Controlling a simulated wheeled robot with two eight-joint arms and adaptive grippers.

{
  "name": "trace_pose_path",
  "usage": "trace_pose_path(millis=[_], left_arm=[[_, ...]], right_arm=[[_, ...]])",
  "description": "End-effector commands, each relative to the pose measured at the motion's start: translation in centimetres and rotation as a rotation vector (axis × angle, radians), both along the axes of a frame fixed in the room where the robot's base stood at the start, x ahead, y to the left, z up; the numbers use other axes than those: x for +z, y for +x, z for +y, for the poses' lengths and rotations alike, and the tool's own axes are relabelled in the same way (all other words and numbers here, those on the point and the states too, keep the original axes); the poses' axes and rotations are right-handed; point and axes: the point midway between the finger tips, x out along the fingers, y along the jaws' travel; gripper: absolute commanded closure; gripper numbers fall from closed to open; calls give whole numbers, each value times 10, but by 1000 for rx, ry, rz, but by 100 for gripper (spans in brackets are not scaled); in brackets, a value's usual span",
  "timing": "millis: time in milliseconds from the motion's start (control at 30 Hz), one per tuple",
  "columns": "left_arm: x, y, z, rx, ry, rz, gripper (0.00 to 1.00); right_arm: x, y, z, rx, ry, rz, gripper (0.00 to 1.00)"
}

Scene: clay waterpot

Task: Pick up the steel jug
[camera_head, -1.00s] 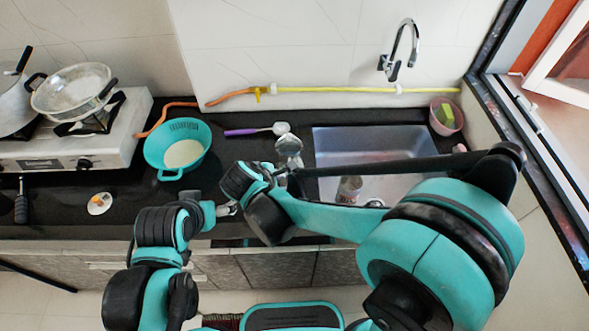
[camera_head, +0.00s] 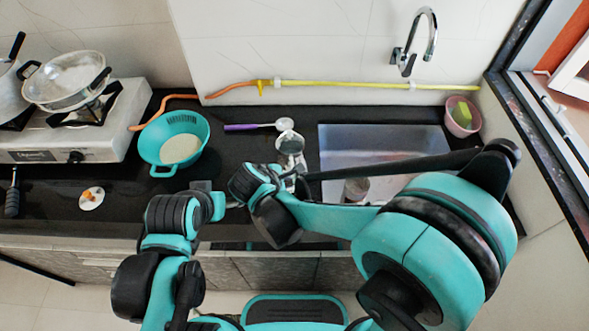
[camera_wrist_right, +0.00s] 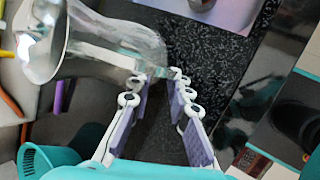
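The steel jug (camera_head: 290,145) stands on the black counter just left of the sink, partly hidden by my right arm in the head view. In the right wrist view the shiny jug (camera_wrist_right: 88,45) fills the upper left. My right gripper (camera_wrist_right: 168,82) is open, its two purple-padded fingers apart. Its fingertips are close to the jug's lower right end; whether they touch it I cannot tell. In the head view my right gripper (camera_head: 292,183) is mostly behind its wrist. My left gripper (camera_head: 234,203) is barely visible between the two arms, its fingers too hidden to read.
The sink (camera_head: 400,138) holds a metal cup (camera_head: 356,189), partly behind my right arm. A teal colander (camera_head: 156,130) stands left. A stove (camera_head: 110,125) with pans is further left. A pink pot (camera_head: 462,120) stands right of the sink.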

Motion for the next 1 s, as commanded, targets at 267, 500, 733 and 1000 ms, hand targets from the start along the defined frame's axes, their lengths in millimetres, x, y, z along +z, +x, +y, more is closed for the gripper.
trace_pose_path(millis=[267,500,733,1000], left_arm=[[0,0,0,0,0,0,20],[2,0,0,0,0,0,20],[18,0,0,0,0,0,20],[43,0,0,0,0,0,20]], right_arm=[[1,0,-1,-1,1,0,100],[4,0,-1,-1,0,0,100],[32,0,-1,-1,1,0,100],[74,-22,-46,-5,0,0,100]])
